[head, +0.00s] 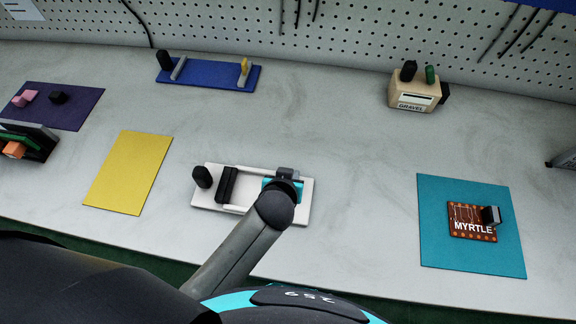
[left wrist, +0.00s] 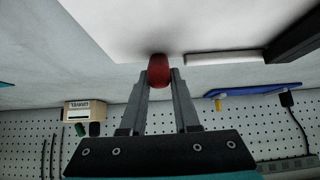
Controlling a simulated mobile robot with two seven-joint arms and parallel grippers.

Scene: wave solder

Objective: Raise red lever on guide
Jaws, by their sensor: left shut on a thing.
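The white guide (head: 208,197) lies on the bench in the middle of the head view. A black knob (head: 202,177) and a black bar (head: 227,185) stand at its left end. My left gripper (head: 287,176) is over the guide's right end and hides the red lever in the head view. In the left wrist view, the red lever (left wrist: 158,71) is between the fingers of my left gripper (left wrist: 159,82), which are shut on it. The white guide board (left wrist: 125,28) fills the upper part there. My right gripper does not show.
A yellow mat (head: 128,172) lies left of the guide. A teal mat (head: 440,235) with a brown MYRTLE board (head: 468,218) lies right. A blue fixture (head: 210,73) and a GRAVEL box (head: 412,96) stand behind. Bare bench lies between these.

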